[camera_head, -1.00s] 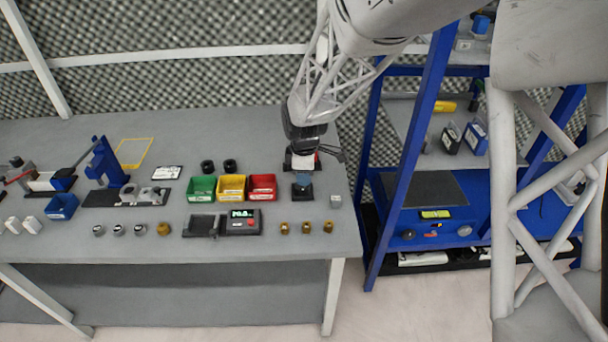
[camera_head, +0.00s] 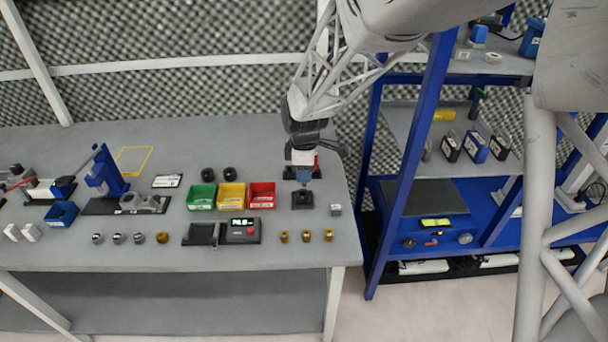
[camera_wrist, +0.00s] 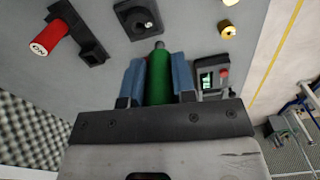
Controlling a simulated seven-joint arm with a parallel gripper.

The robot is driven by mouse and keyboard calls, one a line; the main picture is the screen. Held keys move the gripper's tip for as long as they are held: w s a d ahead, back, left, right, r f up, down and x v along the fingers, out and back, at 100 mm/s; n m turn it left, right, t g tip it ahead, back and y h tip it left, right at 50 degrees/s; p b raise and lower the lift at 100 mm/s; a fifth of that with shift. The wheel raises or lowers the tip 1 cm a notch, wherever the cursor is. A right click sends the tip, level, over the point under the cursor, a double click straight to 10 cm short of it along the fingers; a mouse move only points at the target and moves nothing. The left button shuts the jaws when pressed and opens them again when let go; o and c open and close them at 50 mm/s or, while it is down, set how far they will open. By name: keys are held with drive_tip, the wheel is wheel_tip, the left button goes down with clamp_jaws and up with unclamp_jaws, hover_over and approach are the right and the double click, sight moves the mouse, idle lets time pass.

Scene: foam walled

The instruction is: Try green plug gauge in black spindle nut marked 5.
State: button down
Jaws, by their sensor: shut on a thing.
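My gripper (camera_wrist: 159,80) is shut on a green plug gauge (camera_wrist: 159,76), which lies between its two blue fingers with its grey tip pointing away from the wrist. In the head view my gripper (camera_head: 303,178) hangs above the right part of the bench. A square black block with a round black part in it (camera_wrist: 138,18) lies beyond the gauge tip, apart from it. The same block (camera_head: 302,200) stands just in front of my gripper in the head view. I cannot read a 5 on it. Two black rings (camera_head: 208,174) (camera_head: 229,173) stand behind the bins.
A red gauge (camera_wrist: 48,38) sits in a black stand near the block. A blue-framed shelf (camera_head: 400,190) stands right of the bench.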

drive_tip(key=shift+r, duration=2.3)
drive_tip(key=w+f, duration=0.1)
drive_tip(key=f, duration=0.1)
drive_tip(key=w+f, duration=0.2)
drive_tip(key=shift+w+a+f, duration=0.1)
drive_tip(key=shift+w+a, duration=0.1)
drive_tip(key=shift+w, duration=0.1)
drive_tip(key=shift+f, duration=0.15)
drive_tip(key=shift+f, duration=2.75)
drive_tip(key=shift+f, duration=0.65)
idle(1.4)
